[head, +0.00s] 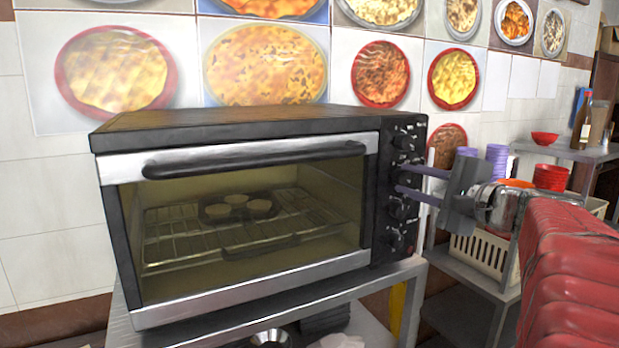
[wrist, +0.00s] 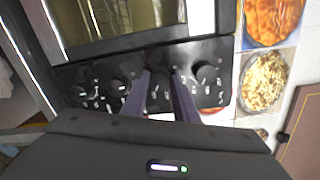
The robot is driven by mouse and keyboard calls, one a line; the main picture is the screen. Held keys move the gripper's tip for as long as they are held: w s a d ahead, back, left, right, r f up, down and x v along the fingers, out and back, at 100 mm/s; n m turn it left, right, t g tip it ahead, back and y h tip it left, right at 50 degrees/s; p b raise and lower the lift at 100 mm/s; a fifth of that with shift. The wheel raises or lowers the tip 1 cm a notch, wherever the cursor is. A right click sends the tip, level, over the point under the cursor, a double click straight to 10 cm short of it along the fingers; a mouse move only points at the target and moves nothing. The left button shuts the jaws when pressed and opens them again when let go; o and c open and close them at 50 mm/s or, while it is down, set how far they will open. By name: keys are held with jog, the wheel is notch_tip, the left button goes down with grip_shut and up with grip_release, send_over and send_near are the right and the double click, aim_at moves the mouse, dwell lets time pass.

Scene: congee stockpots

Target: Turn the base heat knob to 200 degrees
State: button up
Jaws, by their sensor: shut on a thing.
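A black toaster oven (head: 240,215) stands with its control panel on the right of its glass door. Several dark knobs run down that panel. My gripper (head: 398,181) reaches in from the right with its purple-grey fingers above and below the second knob from the top. The wrist view shows the fingers on both sides of this knob (wrist: 159,92), shut on it. The top knob (head: 403,140) and the two lower knobs (head: 398,208) (head: 393,237) are free. The markings are too small to read, so I cannot tell which knob is the base heat knob or its setting.
The oven door is closed, with its handle (head: 255,159) across the top. A rack inside holds a dark tray with round items. The oven sits on a metal table (head: 405,275). A shelf with a cream basket (head: 483,250) and red bowls (head: 550,177) stands to the right.

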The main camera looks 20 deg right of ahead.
jog(key=o, duration=0.7)
jog(key=shift+d+f, duration=0.15)
jog(key=shift+f, duration=0.15)
jog(key=o, duration=0.4)
jog(key=shift+r, duration=0.2)
jog(key=shift+c, duration=0.2)
jog(key=shift+s, duration=0.1)
jog(key=s, duration=1.3)
jog(key=shift+s+d+r, duration=0.25)
jog(key=shift+s+d, duration=0.05)
